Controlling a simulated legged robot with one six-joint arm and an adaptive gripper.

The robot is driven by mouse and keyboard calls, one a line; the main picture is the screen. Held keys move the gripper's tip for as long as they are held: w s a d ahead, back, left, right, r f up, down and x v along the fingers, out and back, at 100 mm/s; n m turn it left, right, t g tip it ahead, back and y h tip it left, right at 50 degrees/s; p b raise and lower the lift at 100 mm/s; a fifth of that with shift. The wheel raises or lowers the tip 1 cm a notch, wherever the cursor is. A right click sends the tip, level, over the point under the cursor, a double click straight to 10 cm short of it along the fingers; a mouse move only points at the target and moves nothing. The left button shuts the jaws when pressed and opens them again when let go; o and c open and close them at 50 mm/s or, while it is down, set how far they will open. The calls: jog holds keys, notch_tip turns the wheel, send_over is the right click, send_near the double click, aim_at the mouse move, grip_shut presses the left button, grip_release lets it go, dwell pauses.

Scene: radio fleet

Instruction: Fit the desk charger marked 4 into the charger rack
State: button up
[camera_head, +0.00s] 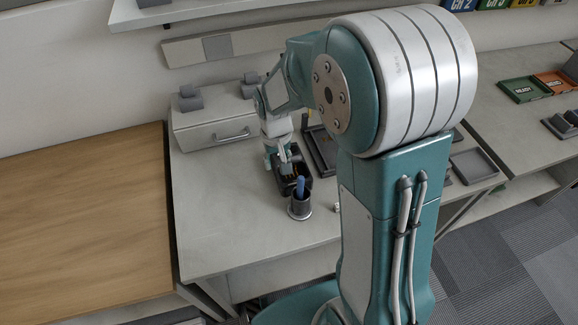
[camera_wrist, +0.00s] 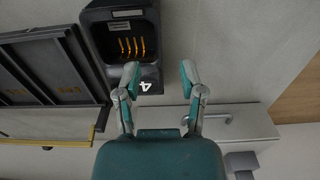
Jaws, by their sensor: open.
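The desk charger marked 4 (camera_wrist: 100,28) is black with copper-coloured contacts in its open pocket and a white 4 on its near end. It lies at the top of the wrist view and shows partly in the head view (camera_head: 297,184), below my gripper. My gripper (camera_wrist: 160,74) is open and empty. In the wrist view, its left finger overlaps the charger's marked end and its right finger is out to the right, beside it. I cannot tell the height gap. A dark framed rack (camera_wrist: 83,62) with long slots lies left of the charger; my arm partly hides it in the head view (camera_head: 318,152).
A drawer unit (camera_head: 213,128) with small blocks on top stands behind to the left. The grey desk's front left (camera_head: 215,225) is clear. A yellow bar (camera_wrist: 50,142) edges the rack side.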

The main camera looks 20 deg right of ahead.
aim_at(279, 176)
jog(key=f, duration=0.8)
jog(key=shift+w+d+f, duration=0.1)
jog(key=shift+w+f, duration=0.1)
jog(key=shift+f, duration=0.05)
grip_shut()
